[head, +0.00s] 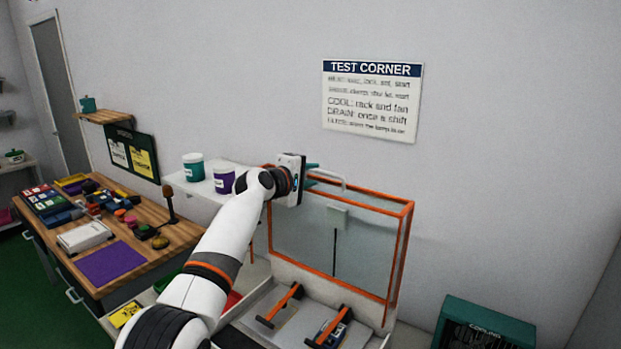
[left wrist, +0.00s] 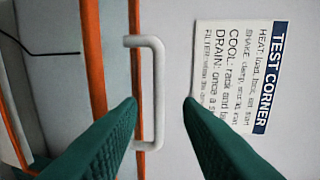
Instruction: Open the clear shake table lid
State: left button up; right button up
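The clear shake table lid (head: 345,245) has an orange frame and stands raised, close to upright, at the back of the shake table (head: 268,318). Its white handle (head: 328,178) is on the top edge. My left gripper (head: 314,175) is at the handle, with its teal fingers partly hidden behind the white hand. In the left wrist view the fingers (left wrist: 162,102) are apart, and the handle (left wrist: 157,95) shows in the gap between them, nearer the left fingertip. No firm grip on it shows. My right gripper is not in view.
A wooden bench (head: 165,245) with small parts and a purple mat (head: 110,263) stands at the left. A shelf holds a teal tub (head: 193,168) and a purple tub (head: 223,180) behind my arm. A teal unit (head: 485,325) stands at the lower right. The wall carries a sign (head: 372,101).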

pick_arm(q)
jog(key=shift+f, duration=0.3)
jog(key=b+v, duration=0.6)
jog(key=v, duration=0.6)
jog(key=shift+r+b, duration=0.25)
jog(key=shift+b, duration=0.1)
jog(key=shift+s, duration=0.1)
